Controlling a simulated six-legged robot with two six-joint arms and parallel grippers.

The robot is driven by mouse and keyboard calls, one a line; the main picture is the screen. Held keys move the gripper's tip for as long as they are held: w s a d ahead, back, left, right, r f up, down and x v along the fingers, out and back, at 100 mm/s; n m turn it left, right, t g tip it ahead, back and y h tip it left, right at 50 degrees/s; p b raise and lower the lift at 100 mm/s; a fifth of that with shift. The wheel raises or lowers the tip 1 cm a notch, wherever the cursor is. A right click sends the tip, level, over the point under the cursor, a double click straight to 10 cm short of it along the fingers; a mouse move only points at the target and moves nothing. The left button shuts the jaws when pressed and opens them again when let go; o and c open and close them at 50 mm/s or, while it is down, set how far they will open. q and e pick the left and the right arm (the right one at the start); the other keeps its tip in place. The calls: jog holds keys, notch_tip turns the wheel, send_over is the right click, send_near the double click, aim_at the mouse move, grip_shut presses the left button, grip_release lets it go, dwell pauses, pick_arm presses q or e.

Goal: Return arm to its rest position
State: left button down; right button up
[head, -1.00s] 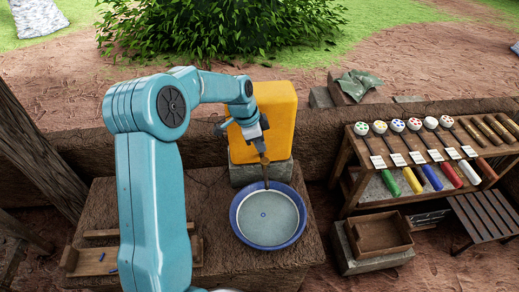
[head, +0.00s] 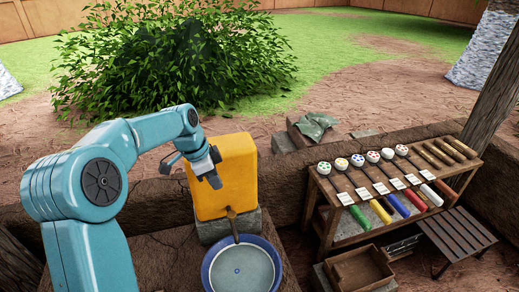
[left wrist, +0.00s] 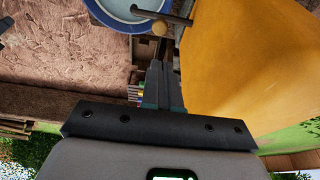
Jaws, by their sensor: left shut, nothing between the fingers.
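My left arm comes in from the left in the head view, bent at the elbow. My left gripper (head: 217,183) is shut and empty, in front of the upper part of a yellow container (head: 237,165). In the left wrist view its closed fingers (left wrist: 160,75) point toward the tap (left wrist: 160,27), with the yellow container beside them. The tap (head: 234,225) sticks out from the container's lower front, over a blue-rimmed basin (head: 209,275). The fingers are apart from the tap. My right gripper is not in view.
A wooden rack (head: 345,240) at right holds several spotted-ended tools and coloured rolls. A wooden crate (head: 358,270) and a slatted stool (head: 457,234) stand near it. A low mud wall (head: 290,185) runs behind. A green cloth (head: 315,124) lies on blocks beyond it.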

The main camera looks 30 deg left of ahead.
pick_arm(q)
jog(key=shift+d+f, duration=0.1)
jog(key=s+d+f+n+g+h, duration=0.1)
jog(key=d+f+n, duration=0.1)
jog(key=d+f, duration=0.75)
jog(key=s+d+f+n, duration=0.1)
jog(key=d+f+n, duration=0.1)
jog(key=d+f, duration=0.75)
jog(key=s+d+f+n, duration=0.3)
jog(key=s+d+f, duration=0.2)
jog(key=s, duration=0.3)
jog(key=s+d+f+n+g+h, duration=0.1)
jog(key=s+d+f+n, duration=0.1)
jog(key=s+d+f, duration=0.4)
jog(key=s, duration=0.2)
jog(key=shift+s+d+f+n, duration=0.25)
jog(key=shift+s+f+n, duration=0.05)
jog(key=shift+f+n, duration=0.1)
